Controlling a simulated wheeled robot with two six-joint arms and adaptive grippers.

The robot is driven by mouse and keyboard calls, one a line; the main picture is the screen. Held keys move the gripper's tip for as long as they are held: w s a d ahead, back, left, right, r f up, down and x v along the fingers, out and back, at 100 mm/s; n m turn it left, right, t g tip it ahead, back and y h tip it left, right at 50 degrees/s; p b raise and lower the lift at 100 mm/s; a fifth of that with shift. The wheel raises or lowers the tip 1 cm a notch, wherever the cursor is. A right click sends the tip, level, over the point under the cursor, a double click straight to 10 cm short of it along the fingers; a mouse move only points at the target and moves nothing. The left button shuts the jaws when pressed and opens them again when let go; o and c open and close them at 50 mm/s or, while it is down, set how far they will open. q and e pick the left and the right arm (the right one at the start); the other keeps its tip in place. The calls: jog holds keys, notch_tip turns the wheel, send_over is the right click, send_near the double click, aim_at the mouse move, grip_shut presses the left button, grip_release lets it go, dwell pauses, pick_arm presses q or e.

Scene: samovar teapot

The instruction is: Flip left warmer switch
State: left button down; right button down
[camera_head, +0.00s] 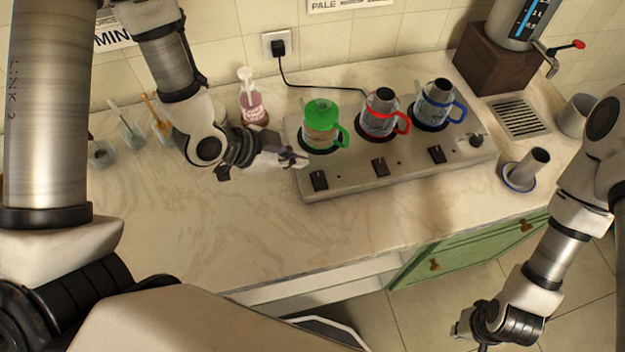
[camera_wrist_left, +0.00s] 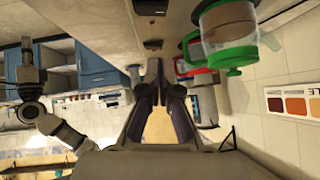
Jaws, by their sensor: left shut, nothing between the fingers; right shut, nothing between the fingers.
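The warmer (camera_head: 350,172) is a long metal unit on the counter with several black switches on its front strip. The left warmer switch (camera_head: 319,180) is the leftmost one, in front of the teapot with the green lid and handle (camera_head: 322,124). My left gripper (camera_head: 300,160) is shut and empty, just up and left of that switch and apart from it as far as I can tell. In the left wrist view the shut fingers (camera_wrist_left: 160,75) point along the warmer, and a black switch (camera_wrist_left: 150,8) shows at the top edge. My right gripper (camera_head: 462,330) is low at the right, away from the warmer, shut and empty.
Pots with red (camera_head: 383,113) and blue (camera_head: 437,105) handles stand on the other plates. A soap bottle (camera_head: 252,98) stands behind my left gripper. A dark cable (camera_head: 310,88) runs behind. The counter front (camera_head: 200,225) is clear.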

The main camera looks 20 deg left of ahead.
aim_at(323, 173)
pick_arm(q)
jog(key=p+x, duration=0.2)
jog(key=x, duration=0.3)
jog(key=shift+s+d, duration=0.15)
jog(key=shift+d, duration=0.05)
jog(key=f, duration=0.2)
jog(key=f+p, duration=0.1)
jog(key=shift+w+a+f, duration=0.25)
jog(key=shift+w+f, duration=0.05)
jog(key=shift+w, duration=0.05)
jog(key=shift+a+f, duration=0.15)
jog(key=shift+f, duration=0.1)
pick_arm(e)
jog(key=shift+s+r, duration=0.15)
jog(key=shift+r, duration=0.6)
